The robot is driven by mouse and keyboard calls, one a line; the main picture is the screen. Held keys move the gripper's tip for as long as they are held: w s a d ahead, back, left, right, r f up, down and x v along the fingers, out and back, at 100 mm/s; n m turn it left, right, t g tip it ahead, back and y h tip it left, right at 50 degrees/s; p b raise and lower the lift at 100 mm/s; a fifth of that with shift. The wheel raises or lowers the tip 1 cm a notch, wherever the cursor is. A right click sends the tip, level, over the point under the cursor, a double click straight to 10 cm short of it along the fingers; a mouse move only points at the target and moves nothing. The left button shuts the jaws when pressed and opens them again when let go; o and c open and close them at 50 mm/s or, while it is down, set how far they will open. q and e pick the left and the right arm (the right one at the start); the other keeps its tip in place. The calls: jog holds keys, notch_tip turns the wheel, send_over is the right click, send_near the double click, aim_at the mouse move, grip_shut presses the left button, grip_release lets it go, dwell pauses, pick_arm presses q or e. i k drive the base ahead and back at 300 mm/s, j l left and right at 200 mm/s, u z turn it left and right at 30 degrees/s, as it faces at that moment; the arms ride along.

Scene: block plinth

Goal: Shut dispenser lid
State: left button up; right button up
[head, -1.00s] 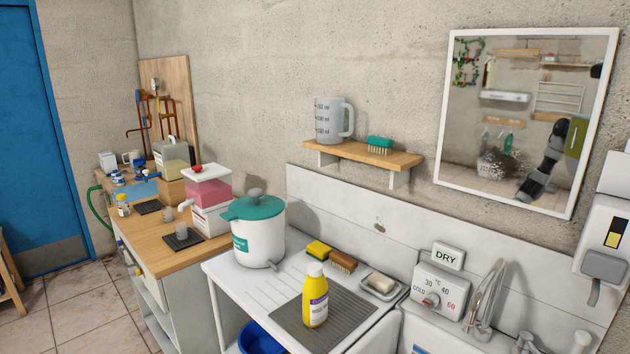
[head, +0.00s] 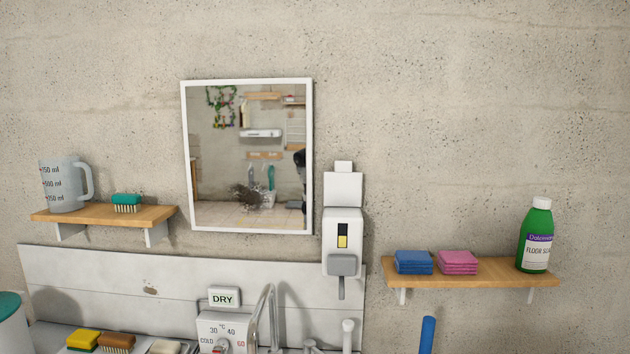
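The white dispenser (head: 343,233) hangs on the concrete wall in the middle of the head view, right of the mirror. It has a small window with a dark and a yellow part, and a grey push lever at its bottom. Its lid (head: 343,190) looks like the flat white panel standing upright above the body, so the lid appears open. A small white tab shows at its top. Neither of my grippers is in view.
A framed mirror (head: 247,158) hangs left of the dispenser. Below is the sink's tap (head: 267,312). The wall around the lid is clear.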

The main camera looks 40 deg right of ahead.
aim_at(343, 188)
jog(key=z, duration=1.3)
